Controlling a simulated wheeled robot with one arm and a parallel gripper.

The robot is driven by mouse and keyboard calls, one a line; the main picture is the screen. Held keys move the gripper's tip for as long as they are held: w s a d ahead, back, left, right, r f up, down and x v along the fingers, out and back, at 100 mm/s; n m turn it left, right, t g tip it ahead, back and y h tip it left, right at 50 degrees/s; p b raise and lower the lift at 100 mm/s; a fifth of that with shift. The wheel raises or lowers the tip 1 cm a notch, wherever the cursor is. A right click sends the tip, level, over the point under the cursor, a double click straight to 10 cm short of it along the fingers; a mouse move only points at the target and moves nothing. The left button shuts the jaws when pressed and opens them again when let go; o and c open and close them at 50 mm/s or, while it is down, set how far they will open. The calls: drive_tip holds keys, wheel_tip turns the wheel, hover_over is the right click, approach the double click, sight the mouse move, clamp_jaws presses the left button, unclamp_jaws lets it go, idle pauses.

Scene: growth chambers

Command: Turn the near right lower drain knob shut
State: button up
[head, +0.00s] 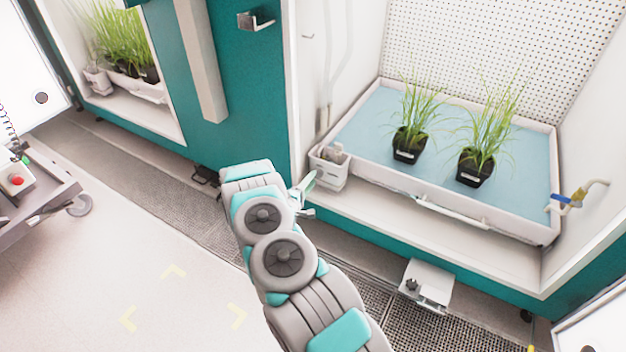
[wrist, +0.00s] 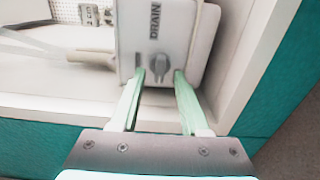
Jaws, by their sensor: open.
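A white drain box (wrist: 190,50) marked DRAIN fills the upper middle of the wrist view. Its grey knob (wrist: 159,70) sits low on the front face, with its grip looking roughly upright. My gripper (wrist: 160,78) is open, its pale green fingertips on either side of the knob in the picture. I cannot tell whether either finger touches it. In the head view the drain box (head: 329,168) stands at the front left corner of the right chamber's tray, and my gripper (head: 304,190) is just in front of it. The knob is not discernible there.
A white tray (head: 545,235) with a blue surface holds two potted grasses (head: 410,140). The chamber's white ledge (head: 440,235) runs below the tray. A trolley (head: 40,190) stands far left; open floor lies between.

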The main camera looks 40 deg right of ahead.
drive_tip(key=v, duration=0.6)
drive_tip(key=shift+b, duration=0.3)
